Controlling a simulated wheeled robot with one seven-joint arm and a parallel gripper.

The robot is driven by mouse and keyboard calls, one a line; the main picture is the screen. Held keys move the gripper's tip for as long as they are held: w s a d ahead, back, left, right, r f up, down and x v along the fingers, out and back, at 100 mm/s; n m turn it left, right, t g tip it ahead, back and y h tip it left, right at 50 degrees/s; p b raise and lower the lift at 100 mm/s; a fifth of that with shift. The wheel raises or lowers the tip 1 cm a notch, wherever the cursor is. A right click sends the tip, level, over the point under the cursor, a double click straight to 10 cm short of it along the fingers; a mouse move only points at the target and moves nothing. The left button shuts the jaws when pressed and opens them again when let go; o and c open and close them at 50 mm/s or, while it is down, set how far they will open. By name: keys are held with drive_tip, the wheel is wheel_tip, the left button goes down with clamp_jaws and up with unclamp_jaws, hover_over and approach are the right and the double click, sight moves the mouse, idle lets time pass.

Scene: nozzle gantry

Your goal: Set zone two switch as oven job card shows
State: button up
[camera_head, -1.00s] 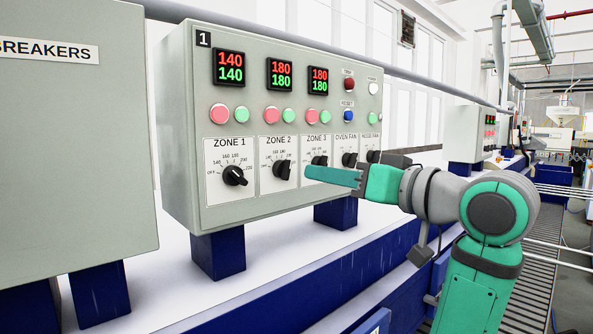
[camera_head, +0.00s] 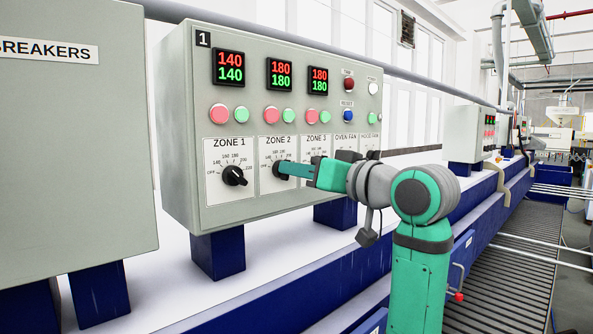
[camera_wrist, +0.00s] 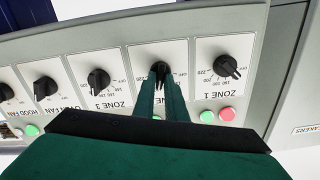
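The zone 2 switch is a black rotary knob on a white dial plate (camera_head: 267,185) marked ZONE 2, with an OFF mark and a temperature scale. My gripper (camera_head: 281,168) is at this knob and hides most of it in the head view. In the wrist view, the knob (camera_wrist: 161,69) shows between the tips of my two green fingers (camera_wrist: 162,80), one on each side. I cannot tell whether they press on it. Its pointer setting is hidden. The zone 2 display (camera_head: 279,74) reads 180 over 180. No oven job card is visible.
The zone 1 knob (camera_head: 234,175) is close on the left of my gripper. Zone 3 and fan knobs are on the right, partly behind my arm. Red and green buttons (camera_head: 272,115) sit above. A breaker box (camera_head: 75,170) stands at the far left.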

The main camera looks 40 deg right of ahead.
clamp_jaws()
drive_tip(key=shift+n, duration=0.3)
drive_tip(key=n, duration=0.5)
drive_tip(key=shift+a, duration=0.1)
drive_tip(key=shift+n, duration=0.3)
drive_tip(key=o, duration=0.5)
unclamp_jaws()
